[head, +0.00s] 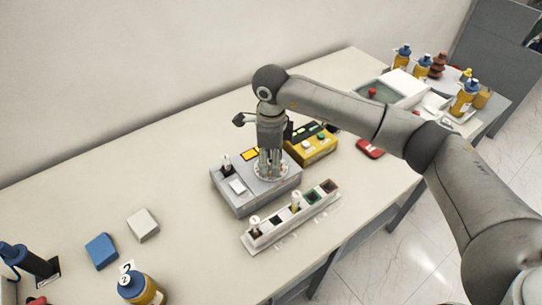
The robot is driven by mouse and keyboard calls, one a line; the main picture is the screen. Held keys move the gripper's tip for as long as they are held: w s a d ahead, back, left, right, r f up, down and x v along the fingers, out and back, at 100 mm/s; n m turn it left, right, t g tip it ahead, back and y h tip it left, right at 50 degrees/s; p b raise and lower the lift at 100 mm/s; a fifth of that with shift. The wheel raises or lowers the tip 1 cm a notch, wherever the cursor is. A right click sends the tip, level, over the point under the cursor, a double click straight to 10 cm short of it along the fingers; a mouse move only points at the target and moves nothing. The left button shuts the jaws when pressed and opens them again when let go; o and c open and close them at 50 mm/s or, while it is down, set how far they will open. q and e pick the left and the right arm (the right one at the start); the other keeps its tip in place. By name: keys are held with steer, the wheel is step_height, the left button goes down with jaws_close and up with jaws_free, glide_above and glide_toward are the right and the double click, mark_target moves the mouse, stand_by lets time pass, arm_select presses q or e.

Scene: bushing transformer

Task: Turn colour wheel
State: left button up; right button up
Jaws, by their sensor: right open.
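A grey box (233,199) stands on the long table, with a yellow display, a pale square patch and a small dark part on its top. A pale round disc (285,172), likely the colour wheel, sits on the right part of its top. My right gripper (270,174) points straight down over this disc, its fingers apart. The fingers hide much of the disc, and I cannot tell whether they touch it. My left gripper is not in view.
A white rack (291,225) with several coloured slots lies in front of the grey box. A yellow box (312,147) with buttons stands behind right. A blue block (101,251), a white block (142,225) and a bottle (140,287) are at left. The table between is clear.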

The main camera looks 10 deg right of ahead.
jaws_close()
steer(key=m+b, duration=0.3)
steer(key=shift+f, duration=0.2)
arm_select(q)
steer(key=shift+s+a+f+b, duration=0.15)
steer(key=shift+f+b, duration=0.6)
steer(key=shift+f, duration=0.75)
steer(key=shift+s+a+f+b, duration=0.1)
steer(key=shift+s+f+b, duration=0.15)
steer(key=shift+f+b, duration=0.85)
arm_select(e)
steer(key=shift+r+m+p, duration=0.15)
steer(key=shift+m+p, duration=0.25)
steer(key=shift+m, duration=1.6)
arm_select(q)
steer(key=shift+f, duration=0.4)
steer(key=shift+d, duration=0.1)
arm_select(e)
jaws_free()
step_height(320, 180, up, 12)
